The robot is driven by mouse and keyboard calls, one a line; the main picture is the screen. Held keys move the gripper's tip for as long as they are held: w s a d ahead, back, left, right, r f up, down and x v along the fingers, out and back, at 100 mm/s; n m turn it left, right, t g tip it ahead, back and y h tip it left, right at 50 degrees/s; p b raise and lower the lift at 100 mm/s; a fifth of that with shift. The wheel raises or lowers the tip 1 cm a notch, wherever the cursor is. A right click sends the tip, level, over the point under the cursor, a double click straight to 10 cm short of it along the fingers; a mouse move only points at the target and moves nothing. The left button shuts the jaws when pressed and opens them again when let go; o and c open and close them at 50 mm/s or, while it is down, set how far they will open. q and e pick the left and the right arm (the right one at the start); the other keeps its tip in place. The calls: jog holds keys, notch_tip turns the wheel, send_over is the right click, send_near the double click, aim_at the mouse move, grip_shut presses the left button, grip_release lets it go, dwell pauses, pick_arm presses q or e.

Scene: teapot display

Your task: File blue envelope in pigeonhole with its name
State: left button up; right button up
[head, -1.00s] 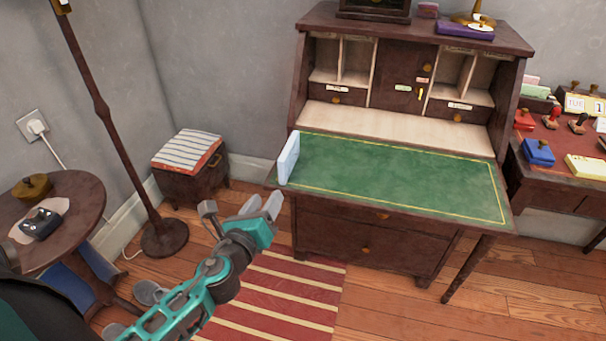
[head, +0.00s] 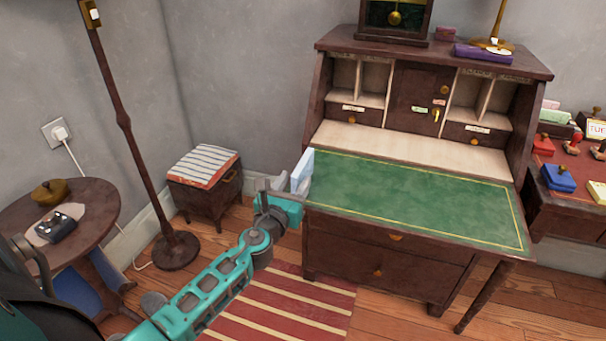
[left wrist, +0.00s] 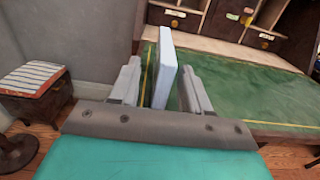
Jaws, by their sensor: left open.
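The pale blue envelope (head: 302,172) stands upright on its edge at the left end of the green desk top (head: 420,200). In the left wrist view the envelope (left wrist: 165,70) rises between the two fingers of my left gripper (left wrist: 163,90). The gripper (head: 277,188) is open, with a gap between the envelope and the left finger; the right finger is close to it. The pigeonholes (head: 360,80) are at the back of the desk, with small labels (head: 354,108) too small to read. My right gripper is not in view.
A floor lamp (head: 122,120), a round table (head: 95,205) and a low stool (head: 205,180) stand to the left. A clock and a purple box (head: 482,54) sit on top of the desk. A side table with stamps (head: 560,178) is at right. The green desk top is otherwise clear.

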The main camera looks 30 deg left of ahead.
aim_at(305, 167)
pick_arm(q)
jog(key=x, duration=0.4)
jog(key=shift+w+d+f+b, duration=0.15)
jog(key=shift+w+f+b, duration=0.05)
jog(key=shift+f+b, duration=0.15)
grip_shut()
